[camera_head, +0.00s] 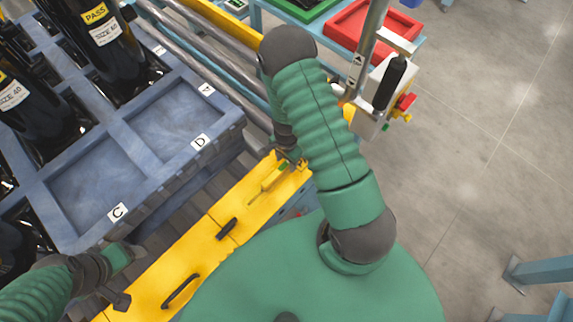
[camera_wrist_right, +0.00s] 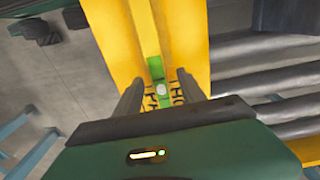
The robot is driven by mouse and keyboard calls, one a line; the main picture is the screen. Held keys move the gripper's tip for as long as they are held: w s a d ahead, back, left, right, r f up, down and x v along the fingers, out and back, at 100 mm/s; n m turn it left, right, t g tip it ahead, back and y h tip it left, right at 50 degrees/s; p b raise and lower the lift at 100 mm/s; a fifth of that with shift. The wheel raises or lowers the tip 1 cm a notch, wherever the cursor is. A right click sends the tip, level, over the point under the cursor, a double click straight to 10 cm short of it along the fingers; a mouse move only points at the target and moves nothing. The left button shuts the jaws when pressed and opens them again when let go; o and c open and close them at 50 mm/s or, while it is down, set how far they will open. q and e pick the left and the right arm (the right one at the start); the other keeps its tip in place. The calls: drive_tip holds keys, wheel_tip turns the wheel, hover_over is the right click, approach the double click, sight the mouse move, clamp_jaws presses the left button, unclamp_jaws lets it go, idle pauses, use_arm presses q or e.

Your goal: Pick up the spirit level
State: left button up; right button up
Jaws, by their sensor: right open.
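The spirit level (camera_head: 268,182) is a slim yellow bar with a green part, lying on the yellow surface (camera_head: 207,250) in front of me. In the right wrist view the level (camera_wrist_right: 146,35) runs up the picture, with a green section and a pale round spot near the jaws. My right gripper (camera_head: 287,160) is at the far end of the level. In the wrist view its two fingers (camera_wrist_right: 159,96) are open, one on each side of the level; whether they touch it I cannot tell. My left gripper (camera_head: 125,275) is at the lower left, away from the level, its jaws unclear.
A blue pallet tray (camera_head: 160,185) with black compressors (camera_head: 105,40) stands at the left. Metal rollers (camera_head: 215,55) run behind. A red tray (camera_head: 358,25) and a post-mounted device (camera_head: 380,95) stand at the back right.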

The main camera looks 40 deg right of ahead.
drive_tip(key=shift+w+d+f, duration=0.15)
drive_tip(key=shift+d+f, duration=0.8)
drive_tip(key=shift+f, duration=0.2)
drive_tip(key=shift+d, duration=0.15)
drive_tip(key=shift+c, duration=1.5)
drive_tip(key=shift+a+r, duration=0.25)
drive_tip(key=shift+a, duration=0.5)
clamp_jaws()
drive_tip(key=shift+d+f, duration=0.15)
drive_tip(key=shift+d, duration=0.3)
use_arm(q)
drive_tip(key=shift+w+d, duration=0.1)
drive_tip(key=shift+d, duration=0.85)
use_arm(e)
drive_tip(key=shift+a, duration=0.1)
